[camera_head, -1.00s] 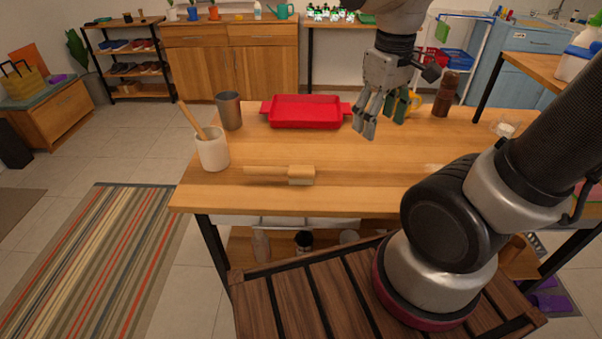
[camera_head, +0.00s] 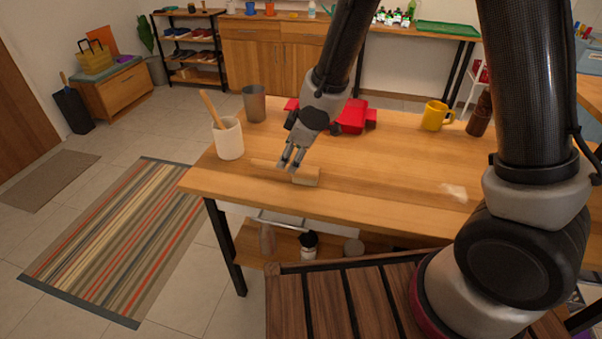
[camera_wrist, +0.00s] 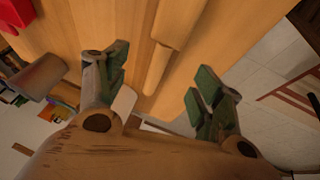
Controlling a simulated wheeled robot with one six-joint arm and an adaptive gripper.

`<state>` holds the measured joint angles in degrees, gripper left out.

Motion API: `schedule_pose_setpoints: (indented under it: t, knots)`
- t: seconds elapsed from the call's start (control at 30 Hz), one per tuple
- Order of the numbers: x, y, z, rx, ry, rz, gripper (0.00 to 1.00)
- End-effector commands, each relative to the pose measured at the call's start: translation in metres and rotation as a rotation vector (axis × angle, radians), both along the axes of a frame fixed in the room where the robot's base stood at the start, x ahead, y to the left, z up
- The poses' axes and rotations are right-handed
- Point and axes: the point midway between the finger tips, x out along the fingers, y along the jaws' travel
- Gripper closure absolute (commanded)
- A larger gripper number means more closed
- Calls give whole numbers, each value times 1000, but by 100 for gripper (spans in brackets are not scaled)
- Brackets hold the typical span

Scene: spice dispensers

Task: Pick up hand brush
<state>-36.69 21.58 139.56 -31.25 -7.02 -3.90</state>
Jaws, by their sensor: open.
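The hand brush lies on the wooden table near its front edge. Its light block head (camera_head: 306,177) is to the right and its thin wooden handle (camera_head: 261,163) points left. My gripper (camera_head: 289,167) is over the brush with fingers pointing down, partly covering the handle where it meets the head. In the wrist view, the brush handle (camera_wrist: 158,68) runs between the two green-padded fingers of my open gripper (camera_wrist: 158,84), with a gap on both sides. The head is at the top edge there. I cannot tell the exact height of the fingertips above the table.
A white crock (camera_head: 229,139) with a wooden utensil and a metal tumbler (camera_head: 254,104) stand left of my gripper. A red tray (camera_head: 352,116) lies behind it, partly hidden by my arm. A yellow mug (camera_head: 435,116) and brown grinder (camera_head: 480,115) stand far right. The table's middle is clear.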

Motion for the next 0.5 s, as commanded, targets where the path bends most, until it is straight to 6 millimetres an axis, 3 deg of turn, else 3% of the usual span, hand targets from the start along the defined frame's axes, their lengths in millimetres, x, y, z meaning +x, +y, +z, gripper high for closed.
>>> schedule_pose_setpoints:
  t: [0.23, 0.5]
  knots:
    - [5, 4, -20, -2, 2, -2, 32]
    - [14, 14, -56, -3, 2, -2, 32]
